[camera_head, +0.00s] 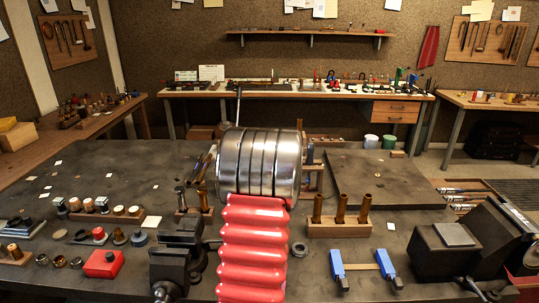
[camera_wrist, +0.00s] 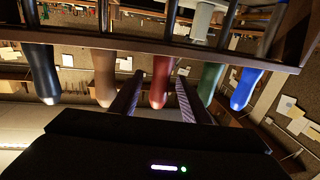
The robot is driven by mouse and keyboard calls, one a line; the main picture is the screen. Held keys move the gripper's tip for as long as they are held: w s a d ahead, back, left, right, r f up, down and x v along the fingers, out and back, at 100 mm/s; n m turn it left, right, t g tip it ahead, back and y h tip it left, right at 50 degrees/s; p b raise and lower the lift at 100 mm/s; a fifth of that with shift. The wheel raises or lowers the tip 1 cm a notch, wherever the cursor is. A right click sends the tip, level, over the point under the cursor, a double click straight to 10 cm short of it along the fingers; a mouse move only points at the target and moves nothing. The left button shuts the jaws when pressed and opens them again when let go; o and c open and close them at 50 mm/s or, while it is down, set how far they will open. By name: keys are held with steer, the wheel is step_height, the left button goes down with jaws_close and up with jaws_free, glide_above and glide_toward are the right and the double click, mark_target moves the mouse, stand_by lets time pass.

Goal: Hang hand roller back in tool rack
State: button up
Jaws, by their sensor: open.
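In the wrist view the tool rack (camera_wrist: 110,42) is a dark bar across the top, with several tools in it. Their handles, black (camera_wrist: 43,75), brown (camera_wrist: 104,78), red (camera_wrist: 160,82), green (camera_wrist: 208,82) and blue (camera_wrist: 244,90), point down in that picture, and the room appears upside down. My gripper (camera_wrist: 158,90) is open, its fingers apart on either side of the red handle. Contact is not visible. I cannot tell which tool is the hand roller. In the head view my arm hides the gripper and most of the rack.
The bench (camera_head: 110,180) holds a wooden block with brass tubes (camera_head: 339,228), blue clamps (camera_head: 386,268), a black vise (camera_head: 180,240) and a red box (camera_head: 104,264). A raised dark plate (camera_head: 385,180) at right is mostly clear. The neighbouring handles stand close to my fingers.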

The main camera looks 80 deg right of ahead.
steer(key=shift+a, duration=0.1)
steer(key=v, duration=1.3)
steer(key=shift+a, duration=0.3)
stand_by(0.7)
